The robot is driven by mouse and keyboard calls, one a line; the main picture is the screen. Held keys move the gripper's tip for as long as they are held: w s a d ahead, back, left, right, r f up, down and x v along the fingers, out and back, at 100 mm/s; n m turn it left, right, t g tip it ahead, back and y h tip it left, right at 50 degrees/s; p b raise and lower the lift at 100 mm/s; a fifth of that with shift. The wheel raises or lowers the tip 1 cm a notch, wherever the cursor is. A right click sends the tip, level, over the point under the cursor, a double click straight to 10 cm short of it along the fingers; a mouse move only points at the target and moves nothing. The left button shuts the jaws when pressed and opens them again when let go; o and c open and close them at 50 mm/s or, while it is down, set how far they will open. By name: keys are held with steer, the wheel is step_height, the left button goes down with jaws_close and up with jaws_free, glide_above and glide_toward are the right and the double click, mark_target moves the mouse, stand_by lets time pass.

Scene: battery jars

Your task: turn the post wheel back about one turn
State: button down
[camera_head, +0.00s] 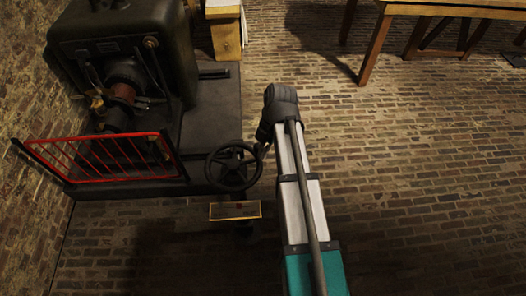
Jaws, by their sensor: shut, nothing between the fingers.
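The post wheel (233,166) is a dark, spoked handwheel on a post at the near right corner of the machine's base. My gripper (262,150) is at the wheel's right edge, small and dark, and it looks shut with nothing held. I cannot tell whether its fingertips touch the rim. My arm comes up from the bottom of the view and partly hides the floor right of the wheel. A small brass-edged plate (235,210) sits just below the wheel, in front of the post.
A large dark machine (125,40) stands on a dark plinth (214,115) at the left. A red guard rail (105,158) runs along its near side. A wooden cabinet (226,38) stands behind, and a wooden table (372,45) is at the back right. The brick floor (430,170) at right is clear.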

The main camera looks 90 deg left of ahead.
steer(key=shift+s, duration=0.15)
steer(key=shift+d, duration=0.25)
step_height(320, 180, up, 10)
steer(key=p, duration=1)
steer(key=shift+w, duration=0.2)
stand_by(0.9)
